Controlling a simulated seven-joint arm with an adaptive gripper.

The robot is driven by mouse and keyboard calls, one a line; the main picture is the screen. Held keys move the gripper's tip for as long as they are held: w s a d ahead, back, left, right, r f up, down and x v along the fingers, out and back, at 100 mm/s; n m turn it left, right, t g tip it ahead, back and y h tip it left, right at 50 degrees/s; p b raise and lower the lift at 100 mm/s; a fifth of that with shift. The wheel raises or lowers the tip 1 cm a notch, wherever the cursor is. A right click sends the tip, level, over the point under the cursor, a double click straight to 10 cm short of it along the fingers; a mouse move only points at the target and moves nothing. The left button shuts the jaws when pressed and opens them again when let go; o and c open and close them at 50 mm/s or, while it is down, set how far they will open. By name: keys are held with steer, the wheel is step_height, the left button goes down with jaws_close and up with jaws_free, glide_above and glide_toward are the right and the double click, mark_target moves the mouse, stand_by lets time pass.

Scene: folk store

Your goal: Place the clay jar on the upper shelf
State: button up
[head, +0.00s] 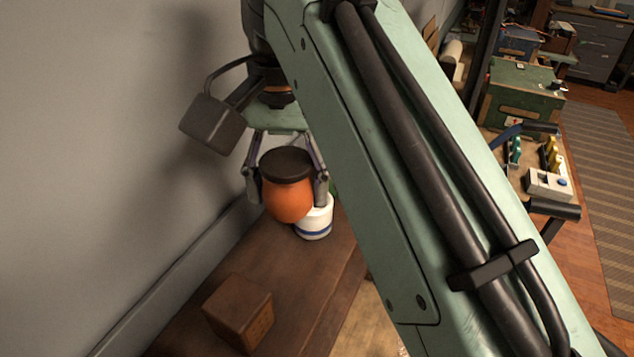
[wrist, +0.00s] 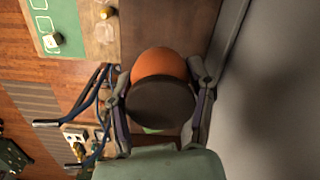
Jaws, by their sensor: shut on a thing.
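The clay jar (head: 288,199) is a round orange pot with a dark, flat lid (head: 286,163). My gripper (head: 289,190) is shut on it, with one finger on each side. The jar looks upright and held above the brown wooden surface (head: 318,262); the exact gap is hard to judge. In the wrist view my gripper (wrist: 163,95) has the jar (wrist: 160,64) between its fingers, and the dark lid (wrist: 160,101) faces the camera. The upper shelf cannot be made out for certain in either view.
A white jar with a blue band (head: 315,222) stands just behind the clay jar, partly hidden. A brown wooden block (head: 238,312) sits nearer on the wooden surface. The grey wall (head: 90,150) is close on the left. A cart with tools (head: 530,165) stands at right.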

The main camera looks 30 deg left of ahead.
mark_target(284, 214)
steer(key=f, duration=0.3)
steer(key=shift+s+a+f, duration=0.15)
steer(key=shift+s+f, duration=0.05)
steer(key=shift+s, duration=0.05)
steer(key=shift+f, duration=2.3)
steer(key=o, duration=1.2)
steer(key=shift+f, duration=0.1)
